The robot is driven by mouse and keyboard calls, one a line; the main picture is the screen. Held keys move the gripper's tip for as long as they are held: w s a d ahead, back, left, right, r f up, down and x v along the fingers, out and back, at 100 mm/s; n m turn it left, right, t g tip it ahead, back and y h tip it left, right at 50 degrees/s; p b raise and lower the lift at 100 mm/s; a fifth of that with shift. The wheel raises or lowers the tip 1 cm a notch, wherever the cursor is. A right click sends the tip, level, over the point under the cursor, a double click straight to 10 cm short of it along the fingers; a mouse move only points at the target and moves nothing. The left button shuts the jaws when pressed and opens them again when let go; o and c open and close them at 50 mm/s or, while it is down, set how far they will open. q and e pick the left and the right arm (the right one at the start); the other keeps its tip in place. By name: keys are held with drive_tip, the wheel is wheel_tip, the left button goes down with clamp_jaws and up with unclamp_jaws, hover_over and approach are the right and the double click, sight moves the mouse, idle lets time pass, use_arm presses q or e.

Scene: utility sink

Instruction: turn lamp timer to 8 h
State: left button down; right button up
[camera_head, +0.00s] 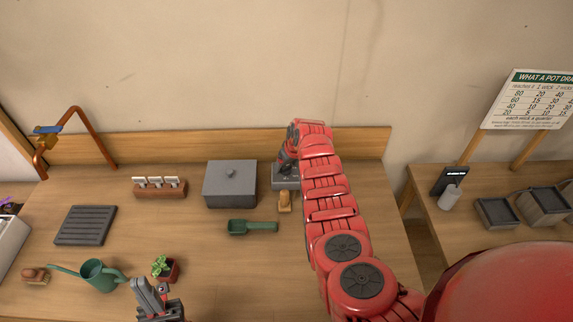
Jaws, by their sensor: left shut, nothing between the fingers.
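A small grey box (284,184) stands on the wooden bench near the back board, to the right of a larger lidded grey box. It looks like the lamp timer, but its dial and any markings cannot be made out. My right gripper (287,166) is at the top of this grey box, with its red arm reaching over from the lower right. Its fingers are small and partly hidden by the wrist, so their opening and any contact are unclear. My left gripper (147,297) is shut and empty at the front of the bench, beside a small potted plant.
The lidded grey box (230,184), a green scoop (252,227) and a small tan object (285,201) are close to the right gripper. A watering can (98,274), potted plant (165,269), slatted tray (85,225) and label holder (160,188) occupy the left. A second table stands right.

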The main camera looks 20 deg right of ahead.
drive_tip(key=shift+r, duration=0.1)
drive_tip(key=shift+s+d+r+b, duration=0.1)
drive_tip(key=shift+s+r+b, duration=0.1)
drive_tip(key=shift+r, duration=0.15)
drive_tip(key=shift+s+d+r+b, duration=0.1)
drive_tip(key=shift+r+b, duration=0.1)
drive_tip(key=shift+r, duration=0.1)
drive_tip(key=b+v, duration=0.2)
drive_tip(key=v, duration=1.3)
drive_tip(key=shift+s+r, duration=0.25)
drive_tip(key=shift+r, duration=0.1)
